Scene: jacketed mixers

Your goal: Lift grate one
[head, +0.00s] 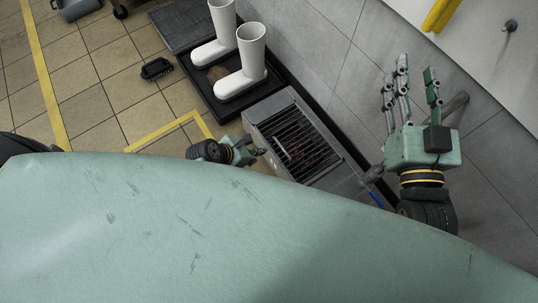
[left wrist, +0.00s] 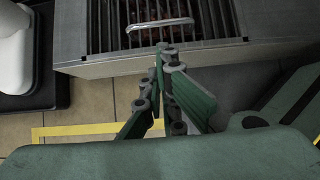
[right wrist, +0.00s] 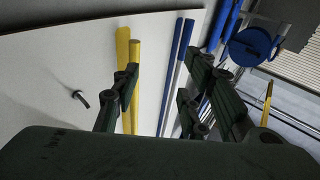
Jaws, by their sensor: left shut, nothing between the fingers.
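A dark slatted grate (head: 301,142) lies in a grey metal frame (head: 268,106) on the floor near the wall. It also shows in the left wrist view (left wrist: 207,20), with a silver bar handle (left wrist: 160,24) on top and something reddish-brown beneath the slats. No label shows, so I cannot tell its number. My left gripper (head: 258,152) is shut and empty beside the frame's near edge. In the left wrist view its fingertips (left wrist: 166,50) appear just short of the handle. My right gripper (head: 413,82) is raised near the wall, its fingers spread open with nothing between them.
White boots (head: 243,68) stand in a black tray (head: 274,80) beyond the frame. A black brush (head: 156,69) lies on the tiles. Yellow tape (head: 165,132) marks the floor. Yellow and blue poles (right wrist: 134,85) stand at the wall in the right wrist view.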

